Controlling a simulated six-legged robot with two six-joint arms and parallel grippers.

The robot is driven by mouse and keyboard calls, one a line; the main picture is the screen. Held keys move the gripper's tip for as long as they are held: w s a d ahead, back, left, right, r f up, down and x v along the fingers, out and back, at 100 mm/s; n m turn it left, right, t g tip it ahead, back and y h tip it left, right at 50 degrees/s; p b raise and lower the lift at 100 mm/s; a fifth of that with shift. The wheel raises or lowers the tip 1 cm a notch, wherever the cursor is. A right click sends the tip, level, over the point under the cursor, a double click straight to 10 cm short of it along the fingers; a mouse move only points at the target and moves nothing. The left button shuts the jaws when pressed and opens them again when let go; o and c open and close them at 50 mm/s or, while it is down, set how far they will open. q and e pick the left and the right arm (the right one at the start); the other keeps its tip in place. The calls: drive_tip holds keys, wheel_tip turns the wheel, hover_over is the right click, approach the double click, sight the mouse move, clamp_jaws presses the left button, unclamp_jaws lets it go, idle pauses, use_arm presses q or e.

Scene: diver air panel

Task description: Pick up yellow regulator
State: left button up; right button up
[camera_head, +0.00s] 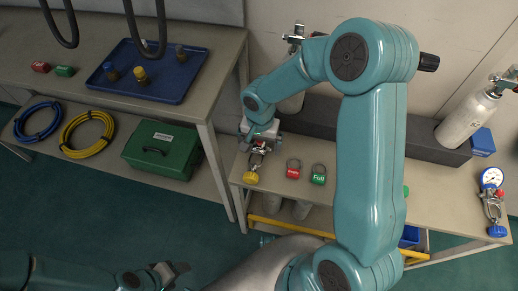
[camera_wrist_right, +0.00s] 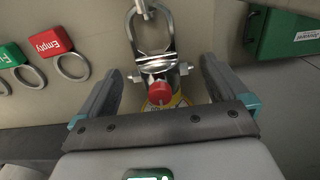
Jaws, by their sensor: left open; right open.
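The yellow regulator (camera_head: 251,177), a metal yoke with a yellow knob, lies at the left end of the right-hand bench. In the right wrist view its yoke (camera_wrist_right: 153,62) shows with a red knob (camera_wrist_right: 160,92) and a partly hidden yellow part. My right gripper (camera_head: 260,134) is over the regulator; in its wrist view the open fingers (camera_wrist_right: 158,85) stand on either side of it, with gaps visible. My left gripper (camera_head: 170,272) is open and empty at the lower left, away from the benches.
Red (camera_head: 293,169) and green (camera_head: 318,174) ring tags lie right of the regulator. A blue-knobbed gauge regulator (camera_head: 492,185) is at the bench's right end. A blue tray (camera_head: 165,90) with fittings is on the left bench, a green case (camera_head: 160,148) below.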

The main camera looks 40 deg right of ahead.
drive_tip(key=shift+w, duration=0.1)
drive_tip(key=c, duration=1.5)
wheel_tip(320, 180, up, 20)
drive_tip(key=p, duration=0.3)
